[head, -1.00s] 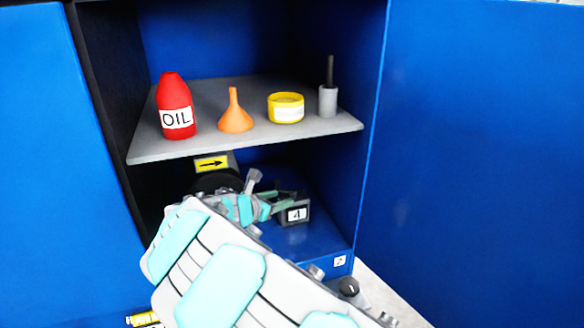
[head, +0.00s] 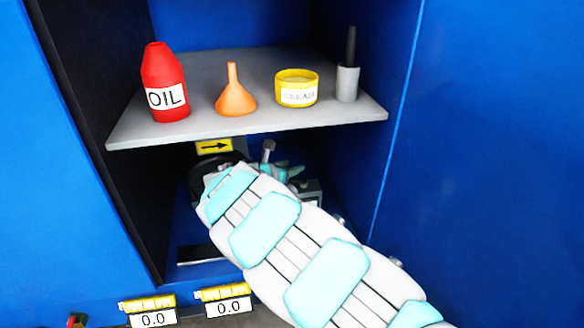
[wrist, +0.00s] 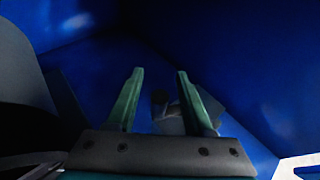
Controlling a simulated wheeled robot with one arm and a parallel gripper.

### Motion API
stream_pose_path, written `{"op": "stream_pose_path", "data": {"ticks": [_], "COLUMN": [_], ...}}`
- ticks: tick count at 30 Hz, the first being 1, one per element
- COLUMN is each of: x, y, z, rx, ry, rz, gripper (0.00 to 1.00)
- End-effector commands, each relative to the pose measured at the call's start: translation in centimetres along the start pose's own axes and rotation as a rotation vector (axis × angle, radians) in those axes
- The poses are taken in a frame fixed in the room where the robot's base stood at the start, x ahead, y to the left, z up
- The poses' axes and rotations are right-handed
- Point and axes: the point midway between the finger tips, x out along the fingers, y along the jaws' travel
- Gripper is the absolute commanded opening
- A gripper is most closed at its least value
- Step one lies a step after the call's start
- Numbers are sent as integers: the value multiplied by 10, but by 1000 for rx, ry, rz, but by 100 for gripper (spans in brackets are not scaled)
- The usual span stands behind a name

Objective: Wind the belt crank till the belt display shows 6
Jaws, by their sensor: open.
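The crank, a dark wheel (head: 198,188) with a grey upright handle (head: 267,152), sits under the shelf in the blue cabinet, below a yellow arrow sign (head: 214,146). My arm covers much of the wheel. The display box (head: 312,188) stands to the right of the crank; its number is hidden behind my arm. My gripper (head: 292,170) shows only in part, close to the handle's right side. In the wrist view my gripper (wrist: 160,75) is open, with nothing between its green fingers. A blurred grey shape lies beyond the fingers; I cannot tell what it is.
The grey shelf (head: 225,135) above my arm holds a red oil bottle (head: 165,85), an orange funnel (head: 235,95), a yellow grease tin (head: 297,88) and a grey pot (head: 347,82). Cabinet walls close in both sides.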

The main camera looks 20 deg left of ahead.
Motion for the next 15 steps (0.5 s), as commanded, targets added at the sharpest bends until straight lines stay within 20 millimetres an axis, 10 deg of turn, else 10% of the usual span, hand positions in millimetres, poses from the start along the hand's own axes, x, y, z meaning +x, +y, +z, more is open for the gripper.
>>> {"op": "stream_pose_path", "data": {"ticks": [11,15], "x": [7,7], "y": [0,0], "z": [0,0], "rx": [0,0], "ry": [-1,-1], "rz": [0,0], "gripper": [52,36]}}
